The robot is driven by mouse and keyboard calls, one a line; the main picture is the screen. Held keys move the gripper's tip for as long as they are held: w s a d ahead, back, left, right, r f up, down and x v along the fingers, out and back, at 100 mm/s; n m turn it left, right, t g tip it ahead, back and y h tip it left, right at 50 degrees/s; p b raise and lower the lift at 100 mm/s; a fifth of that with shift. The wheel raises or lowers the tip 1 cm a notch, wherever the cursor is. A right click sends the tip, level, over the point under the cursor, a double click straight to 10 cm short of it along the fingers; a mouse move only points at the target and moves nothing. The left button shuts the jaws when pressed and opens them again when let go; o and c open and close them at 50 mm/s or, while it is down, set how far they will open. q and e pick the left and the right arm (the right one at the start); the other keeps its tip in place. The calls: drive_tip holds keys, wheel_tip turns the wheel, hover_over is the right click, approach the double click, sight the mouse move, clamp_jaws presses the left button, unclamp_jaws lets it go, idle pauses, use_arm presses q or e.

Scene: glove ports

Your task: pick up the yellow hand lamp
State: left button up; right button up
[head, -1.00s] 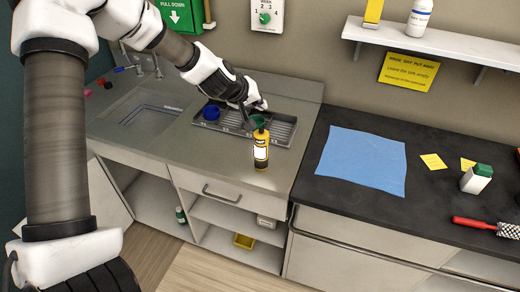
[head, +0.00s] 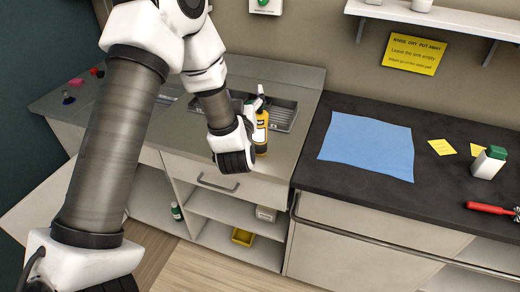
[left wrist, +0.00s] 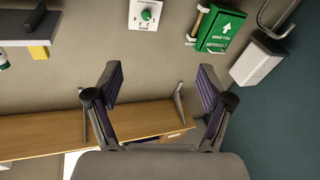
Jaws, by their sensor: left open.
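My right gripper is not in view.
A grey tray (head: 287,113) lies behind the cylinder. A blue sheet (head: 367,147) covers part of the dark counter at right. A wall shelf (head: 440,16) is above.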

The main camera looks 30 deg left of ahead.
sight(259, 132)
use_arm(q)
drive_tip(key=d+f+m+h+b, duration=0.1)
drive_tip(key=f, duration=0.3)
drive_tip(key=d+f+m+b, duration=0.1)
drive_tip(key=d+f, duration=0.1)
drive_tip(key=f, duration=0.3)
drive_tip(key=s+d+f+m+h+b, duration=0.1)
drive_tip(key=d+f, duration=0.1)
drive_tip(key=f, duration=0.2)
drive_tip(key=shift+s+f+h+b, duration=0.1)
drive_tip(key=shift+f+h+b, duration=0.15)
drive_tip(key=shift+h+b, duration=0.1)
drive_tip(key=shift+w+a, duration=0.2)
drive_tip(key=p+x, duration=0.1)
drive_tip(key=x, duration=0.2)
drive_tip(key=p+x, duration=0.2)
drive_tip(key=x, duration=0.1)
drive_tip(key=shift+w+a+r, duration=0.15)
drive_tip(key=shift+w+r, duration=0.1)
drive_tip(key=shift+w+a+f, duration=0.15)
drive_tip(key=shift+w+f, duration=0.05)
drive_tip(key=shift+w, duration=0.05)
drive_tip(key=shift+r, duration=0.1)
drive_tip(key=c, duration=1.3)
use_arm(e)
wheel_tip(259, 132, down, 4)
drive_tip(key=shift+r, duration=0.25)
